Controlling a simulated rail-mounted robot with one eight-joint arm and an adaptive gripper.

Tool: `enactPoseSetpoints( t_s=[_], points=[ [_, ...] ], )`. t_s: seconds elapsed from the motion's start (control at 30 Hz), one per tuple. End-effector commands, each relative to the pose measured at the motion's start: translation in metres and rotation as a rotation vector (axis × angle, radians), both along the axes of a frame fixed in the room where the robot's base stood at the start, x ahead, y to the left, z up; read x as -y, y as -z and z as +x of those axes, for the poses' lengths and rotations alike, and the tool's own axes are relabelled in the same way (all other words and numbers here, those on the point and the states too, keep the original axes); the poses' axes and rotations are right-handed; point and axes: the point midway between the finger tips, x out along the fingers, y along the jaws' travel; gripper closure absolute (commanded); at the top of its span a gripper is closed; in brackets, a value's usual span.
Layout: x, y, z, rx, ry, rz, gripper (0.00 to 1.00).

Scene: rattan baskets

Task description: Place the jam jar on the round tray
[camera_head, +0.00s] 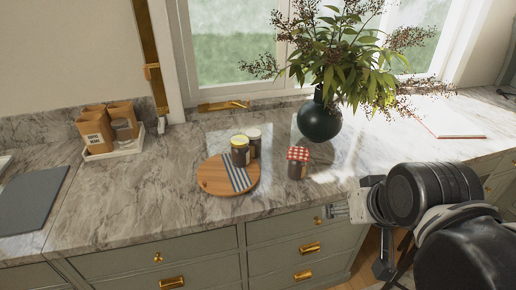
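The jam jar (298,165) has a red-and-white checkered lid and stands upright on the marble counter, to the right of the tray and apart from it. The round tray (211,172) is a flat wooden disc near the counter's front edge. A blue-and-white striped cloth (238,178) lies across it. Two other jars, one with a yellow lid (239,142) and one with a pale lid (254,136), stand at the tray's back right. My gripper (333,212) is right of and below the jam jar, by the counter's front edge, not touching the jar. Its fingers are too small to read.
A dark round vase (319,121) with a wide leafy plant stands behind the jam jar. A light tray (118,150) with brown containers is at the back left, and a dark grey board (32,202) lies at far left. The counter between the grey board and round tray is clear.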

Motion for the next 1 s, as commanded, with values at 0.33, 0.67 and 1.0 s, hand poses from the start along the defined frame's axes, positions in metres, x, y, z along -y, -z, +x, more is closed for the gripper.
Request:
enactPoseSetpoints(
  t_s=[0.33, 0.67, 1.0],
  points=[
    [-0.022, -0.021, 0.064, -0.068, -0.15, 0.054, 0.38],
    [-0.047, -0.034, 0.147, -0.103, -0.355, 0.134, 0.38],
    [-0.066, -0.029, 0.24, -0.08, -0.583, 0.224, 0.38]
  ],
)
